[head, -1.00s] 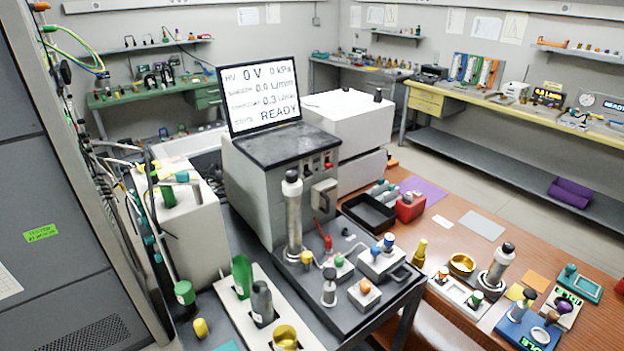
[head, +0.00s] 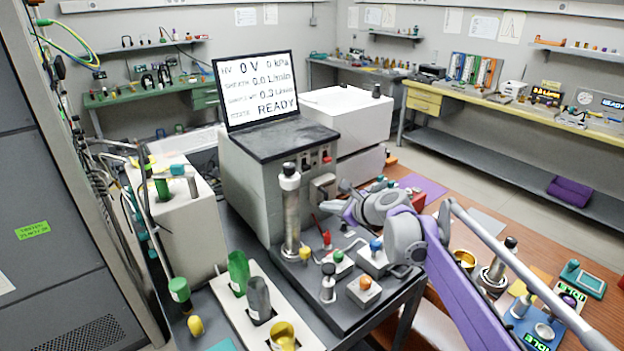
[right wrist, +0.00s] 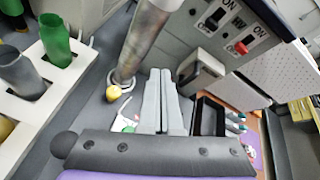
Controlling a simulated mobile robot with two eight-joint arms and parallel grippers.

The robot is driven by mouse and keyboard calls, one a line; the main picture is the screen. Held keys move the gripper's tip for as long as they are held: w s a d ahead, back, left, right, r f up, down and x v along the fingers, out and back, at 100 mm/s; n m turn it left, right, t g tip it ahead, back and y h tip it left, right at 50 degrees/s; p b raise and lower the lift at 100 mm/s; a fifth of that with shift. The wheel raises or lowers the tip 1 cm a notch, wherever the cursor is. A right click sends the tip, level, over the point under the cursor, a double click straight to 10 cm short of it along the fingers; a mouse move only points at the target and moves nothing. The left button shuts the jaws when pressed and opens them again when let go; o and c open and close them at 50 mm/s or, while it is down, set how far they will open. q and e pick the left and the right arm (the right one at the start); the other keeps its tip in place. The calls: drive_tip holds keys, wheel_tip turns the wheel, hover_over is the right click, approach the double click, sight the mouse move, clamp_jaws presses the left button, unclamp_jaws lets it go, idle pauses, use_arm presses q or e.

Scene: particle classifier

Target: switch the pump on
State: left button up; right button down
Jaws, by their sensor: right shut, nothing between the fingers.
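The grey instrument (head: 262,185) stands in the middle of the head view, its screen (head: 258,90) reading 0 V, 0 kPa and READY. Its front panel carries a black rocker switch (right wrist: 215,18) and a red rocker switch (right wrist: 241,47), both with ON markings, at the top of the right wrist view. I cannot read which one is the pump's. My right gripper (head: 345,190) is in front of the panel, below the switches and apart from them. Its fingers (right wrist: 163,72) are shut and empty in the right wrist view. My left gripper is not in view.
A tall metal cylinder (head: 290,215) stands left of my right gripper. A grey bracket-like box (right wrist: 202,72) juts from the panel below the switches. Small knobbed fittings (head: 364,288) and a black tray (right wrist: 209,118) are close by. Bottles stand in a white rack (head: 225,295).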

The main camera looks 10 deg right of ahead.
sight(306, 168)
drive_tip(key=w+d+m+t, duration=0.1)
drive_tip(key=w+d+m, duration=0.1)
drive_tip(key=w+m, duration=0.3)
drive_tip(key=shift+w+d+f+m+t, duration=0.2)
drive_tip(key=shift+w+m+t, duration=0.1)
drive_tip(key=shift+w, duration=0.8)
drive_tip(key=shift+a, duration=0.1)
drive_tip(key=p+x, duration=0.1)
drive_tip(key=x, duration=0.9)
drive_tip(key=shift+a+r, duration=0.1)
drive_tip(key=shift+r, duration=0.05)
wheel_tip(306, 168, up, 3)
drive_tip(key=shift+f+p, duration=0.15)
drive_tip(key=shift+p, duration=0.25)
drive_tip(key=shift+r, duration=0.6)
drive_tip(key=shift+r, duration=0.15)
